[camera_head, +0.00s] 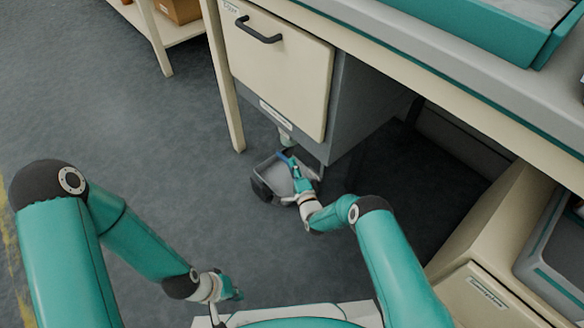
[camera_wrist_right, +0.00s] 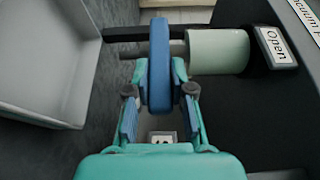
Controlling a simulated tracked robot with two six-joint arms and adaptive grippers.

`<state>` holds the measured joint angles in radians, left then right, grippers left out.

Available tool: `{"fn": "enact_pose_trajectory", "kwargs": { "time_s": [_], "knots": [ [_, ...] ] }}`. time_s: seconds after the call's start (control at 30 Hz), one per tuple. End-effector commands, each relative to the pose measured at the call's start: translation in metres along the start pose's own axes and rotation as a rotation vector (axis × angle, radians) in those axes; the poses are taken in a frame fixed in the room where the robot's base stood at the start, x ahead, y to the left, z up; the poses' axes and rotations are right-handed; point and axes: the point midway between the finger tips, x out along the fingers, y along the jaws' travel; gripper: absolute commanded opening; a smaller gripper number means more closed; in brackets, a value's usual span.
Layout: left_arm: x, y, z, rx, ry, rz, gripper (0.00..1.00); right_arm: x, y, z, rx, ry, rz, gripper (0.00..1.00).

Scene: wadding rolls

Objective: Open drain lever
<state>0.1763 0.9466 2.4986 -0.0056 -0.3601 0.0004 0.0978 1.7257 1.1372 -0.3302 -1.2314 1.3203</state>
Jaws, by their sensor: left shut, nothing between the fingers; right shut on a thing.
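The blue drain lever (camera_wrist_right: 160,65) stands upright in the middle of the right wrist view, in front of a dark rod and a pale green cylinder (camera_wrist_right: 218,52). A label reading "Open" (camera_wrist_right: 277,46) is to its right. My right gripper (camera_wrist_right: 160,88) is shut on the lever, one finger on each side. In the head view my right gripper (camera_head: 298,176) is low under the cream-fronted cabinet, and the small blue lever (camera_head: 287,160) is partly hidden there. My left gripper (camera_head: 234,292) is shut and empty, low in the head view, away from the lever.
A grey open bin (camera_head: 268,168) stands on the floor under the lever; it also shows at the left of the right wrist view (camera_wrist_right: 45,55). The cabinet front (camera_head: 275,70) with a dark handle is above. A table leg (camera_head: 228,100) is left. Open floor lies further left.

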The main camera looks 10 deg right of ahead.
Motion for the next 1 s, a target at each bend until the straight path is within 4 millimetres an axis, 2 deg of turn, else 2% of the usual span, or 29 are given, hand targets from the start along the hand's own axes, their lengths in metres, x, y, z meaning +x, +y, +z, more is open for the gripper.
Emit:
{"fn": "enact_pose_trajectory", "kwargs": {
  "time_s": [0.37, 0.7, 1.0],
  "knots": [
    [-0.017, 0.006, 0.0, 0.0, 0.0, 0.0, 0.0, -0.001, -0.01, 0.001, -0.04, -0.013, 0.096, 0.0],
    [-0.042, 0.015, 0.0, 0.0, 0.0, 0.0, 0.0, 0.002, -0.028, 0.002, -0.132, -0.012, 0.32, 0.0],
    [-0.051, 0.018, 0.0, 0.0, 0.0, 0.0, 0.0, 0.007, -0.038, 0.004, -0.205, -0.011, 0.497, 0.0]
  ]
}}
